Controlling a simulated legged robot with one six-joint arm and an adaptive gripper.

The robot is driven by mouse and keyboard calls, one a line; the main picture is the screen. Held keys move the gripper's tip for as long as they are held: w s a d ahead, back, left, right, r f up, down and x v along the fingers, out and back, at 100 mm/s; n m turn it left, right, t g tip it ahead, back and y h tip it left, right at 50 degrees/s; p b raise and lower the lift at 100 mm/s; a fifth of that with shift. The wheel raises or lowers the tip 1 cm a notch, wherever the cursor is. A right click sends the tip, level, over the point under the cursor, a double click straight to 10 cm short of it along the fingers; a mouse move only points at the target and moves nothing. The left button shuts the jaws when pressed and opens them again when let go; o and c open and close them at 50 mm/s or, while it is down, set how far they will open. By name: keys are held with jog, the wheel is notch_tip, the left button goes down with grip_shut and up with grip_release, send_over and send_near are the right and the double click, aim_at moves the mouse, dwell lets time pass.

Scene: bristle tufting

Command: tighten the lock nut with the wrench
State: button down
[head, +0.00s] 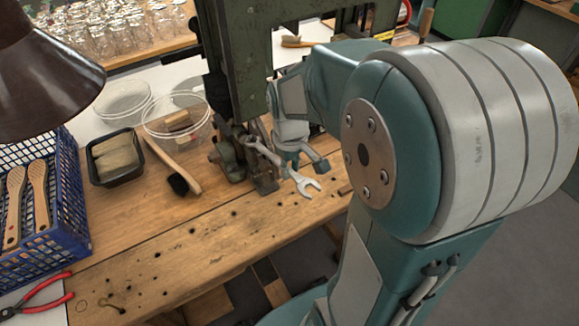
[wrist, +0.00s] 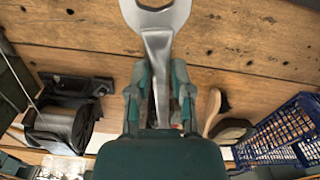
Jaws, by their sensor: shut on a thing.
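The wrench (head: 270,158) is a grey metal tool, and its open-ended head (head: 303,186) points toward the front of the bench. In the wrist view, my gripper (wrist: 157,85) is shut on the wrench shaft (wrist: 160,65), with the jaw end past the fingertips at the top edge. In the head view, my gripper (head: 302,158) is partly hidden behind my arm, close to the olive-green machine (head: 228,50). The wrench's rear part lies in front of metal fittings (head: 228,160) at the machine's foot; I cannot tell whether they touch. I cannot make out the lock nut.
A blue crate (head: 62,205) with wooden brushes, a black tray (head: 118,180), glass bowls (head: 165,120) and a black-bristled brush (head: 180,178) stand left. Red-handled pliers (head: 40,298) lie front left. The wrist view shows a wire spool (wrist: 62,128). The front planks are mostly clear.

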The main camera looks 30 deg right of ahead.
jog(key=shift+f, duration=1.05)
dwell(1.7)
jog(key=w+a+m, duration=0.1)
jog(key=a+m, duration=0.7)
jog(key=a, duration=0.2)
jog(key=shift+m, duration=0.3)
dwell(2.3)
jog(key=shift+w, duration=0.15)
jog(key=shift+w+a+m, duration=0.35)
jog(key=shift+a+m, duration=0.15)
jog(key=shift+a, duration=0.1)
jog(key=shift+s+d+n, duration=0.45)
jog(key=shift+d+n, duration=0.25)
jog(key=shift+d, duration=0.05)
